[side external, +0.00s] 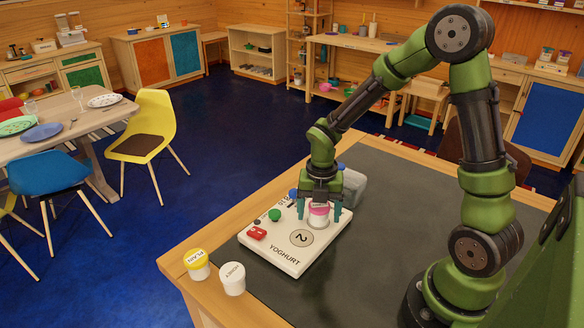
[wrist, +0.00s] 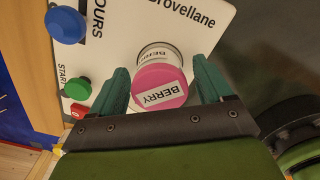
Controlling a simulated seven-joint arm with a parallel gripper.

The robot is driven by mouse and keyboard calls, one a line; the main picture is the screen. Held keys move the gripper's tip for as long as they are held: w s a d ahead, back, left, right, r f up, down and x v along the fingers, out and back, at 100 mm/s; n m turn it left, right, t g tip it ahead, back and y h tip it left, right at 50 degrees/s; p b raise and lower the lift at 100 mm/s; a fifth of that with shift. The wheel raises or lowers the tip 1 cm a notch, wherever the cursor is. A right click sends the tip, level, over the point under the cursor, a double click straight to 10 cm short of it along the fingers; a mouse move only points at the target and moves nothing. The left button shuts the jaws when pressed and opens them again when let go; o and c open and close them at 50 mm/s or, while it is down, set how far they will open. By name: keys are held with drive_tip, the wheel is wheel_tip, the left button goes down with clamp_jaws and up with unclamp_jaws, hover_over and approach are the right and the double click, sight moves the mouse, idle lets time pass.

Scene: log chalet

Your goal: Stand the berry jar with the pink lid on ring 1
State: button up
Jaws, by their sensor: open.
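The berry jar (side external: 319,219) with the pink lid is upright on the white yoghurt board, as far as I can see. In the wrist view its pink lid (wrist: 160,87) reads BERRY. My gripper (side external: 319,211) is open and low over the board, with one green finger on each side of the jar. In the wrist view the fingers (wrist: 160,75) flank the jar; I cannot tell whether they touch it. The grey ring marked 2 (side external: 302,237) is bare, in front of the jar. Ring 1 does not show; I cannot tell whether it is under the jar.
The yoghurt board (side external: 285,256) carries a red switch (side external: 257,233), a green button (side external: 274,215) and a blue knob (side external: 293,194). A yellow-lidded PLAIN jar (side external: 197,264) and a white HONEY jar (side external: 232,279) stand at the table's front left. A grey block (side external: 353,188) lies behind the gripper.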

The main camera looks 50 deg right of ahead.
sight(320, 206)
wheel_tip(320, 206, up, 11)
drive_tip(key=shift+f, duration=0.1)
drive_tip(key=s+a+r+m+t+y, duration=0.1)
drive_tip(key=s+a+r+m+t, duration=0.2)
drive_tip(key=m, duration=1.1)
drive_tip(key=s+a+r+m+t+y, duration=0.1)
drive_tip(key=s+a+r+m+t, duration=0.3)
drive_tip(key=m, duration=1)
drive_tip(key=s+r, duration=0.3)
drive_tip(key=shift+m, duration=0.3)
